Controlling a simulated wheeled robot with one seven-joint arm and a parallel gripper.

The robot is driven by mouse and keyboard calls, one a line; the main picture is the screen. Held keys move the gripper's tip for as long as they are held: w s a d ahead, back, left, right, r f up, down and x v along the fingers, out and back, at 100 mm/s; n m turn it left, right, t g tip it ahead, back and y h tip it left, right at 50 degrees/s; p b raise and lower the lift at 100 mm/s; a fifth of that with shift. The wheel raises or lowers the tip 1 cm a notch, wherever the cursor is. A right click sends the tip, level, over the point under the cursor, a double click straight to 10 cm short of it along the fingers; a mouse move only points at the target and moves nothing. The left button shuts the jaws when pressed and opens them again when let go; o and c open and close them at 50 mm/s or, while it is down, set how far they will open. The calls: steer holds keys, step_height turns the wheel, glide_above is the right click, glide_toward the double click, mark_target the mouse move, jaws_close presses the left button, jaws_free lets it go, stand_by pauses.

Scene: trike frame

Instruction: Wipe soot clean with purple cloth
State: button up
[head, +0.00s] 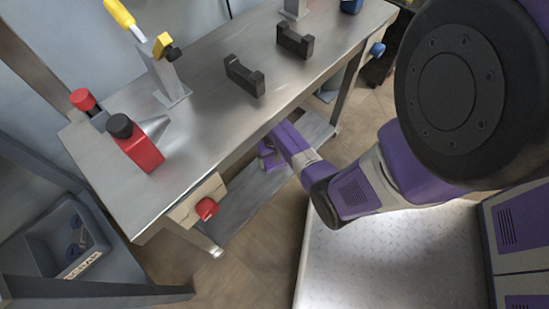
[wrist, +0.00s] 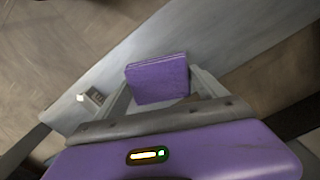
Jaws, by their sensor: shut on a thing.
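The purple cloth (wrist: 157,78), a folded flat block, is held between the two fingers of my gripper (wrist: 160,92) in the wrist view. The gripper is shut on it. In the head view my purple arm reaches in under the front edge of the steel workbench (head: 215,125), over the lower shelf (head: 245,200). The gripper end there is partly hidden by the bench edge, and I cannot tell cloth from gripper. A grey metal surface (wrist: 95,60) lies beyond the cloth in the wrist view. I cannot make out any soot.
A red knob (head: 206,208) juts from the bench front. A grey bin (head: 65,235) stands at lower left.

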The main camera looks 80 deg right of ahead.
steer(key=shift+r+p, duration=2.15)
steer(key=shift+r, duration=0.35)
